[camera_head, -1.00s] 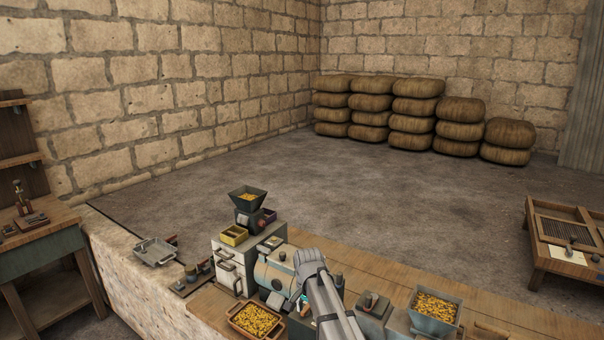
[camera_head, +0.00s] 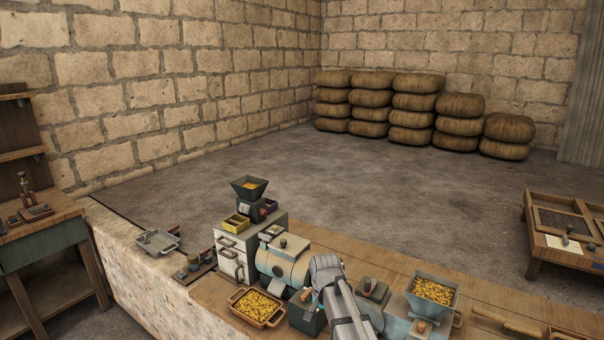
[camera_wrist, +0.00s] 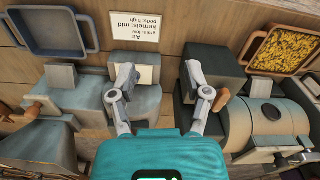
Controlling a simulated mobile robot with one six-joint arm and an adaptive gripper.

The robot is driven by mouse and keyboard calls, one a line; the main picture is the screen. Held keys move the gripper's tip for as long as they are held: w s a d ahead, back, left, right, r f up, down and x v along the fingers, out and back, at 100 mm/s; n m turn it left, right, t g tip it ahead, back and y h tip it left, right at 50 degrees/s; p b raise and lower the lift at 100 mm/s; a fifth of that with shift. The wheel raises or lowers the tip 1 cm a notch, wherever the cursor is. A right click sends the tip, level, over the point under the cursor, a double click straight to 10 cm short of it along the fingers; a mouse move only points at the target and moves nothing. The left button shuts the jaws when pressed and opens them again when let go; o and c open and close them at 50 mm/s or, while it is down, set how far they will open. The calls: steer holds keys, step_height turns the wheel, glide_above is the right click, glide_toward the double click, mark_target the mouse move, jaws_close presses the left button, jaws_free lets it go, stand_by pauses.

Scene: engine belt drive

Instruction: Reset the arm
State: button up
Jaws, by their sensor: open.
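My arm (camera_head: 343,305) reaches over the wooden workbench in the head view, and its end is largely hidden there. In the wrist view my gripper (camera_wrist: 159,78) is open, its two grey fingers spread apart in front of its teal body. Nothing shows held between the fingers. The gap between them lies over grey machine housings. A teal drum machine (camera_wrist: 268,115) is right of the fingers; it also shows in the head view (camera_head: 285,262), left of my arm. A printed card about air settings (camera_wrist: 133,31) lies beyond the left finger.
A tray of yellow kernels (camera_head: 257,307) and a filled hopper (camera_head: 432,291) flank my arm on the bench. A small dark hopper (camera_head: 249,187) stands behind. In the wrist view an empty blue tray (camera_wrist: 61,50) lies upper left. Open floor (camera_head: 400,200) stretches behind the bench.

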steer(key=s+d+f+n+b, duration=0.2)
steer(key=s+d+f+b, duration=0.1)
steer(key=s, duration=0.4)
steer(key=s+d+f+n+b, duration=0.3)
steer(key=s+d+f+b, duration=0.1)
steer(key=s+d, duration=0.3)
steer(key=shift+s+d+f, duration=0.35)
steer(key=shift+s+d, duration=0.05)
steer(key=shift+d, duration=0.05)
steer(key=shift+c, duration=0.3)
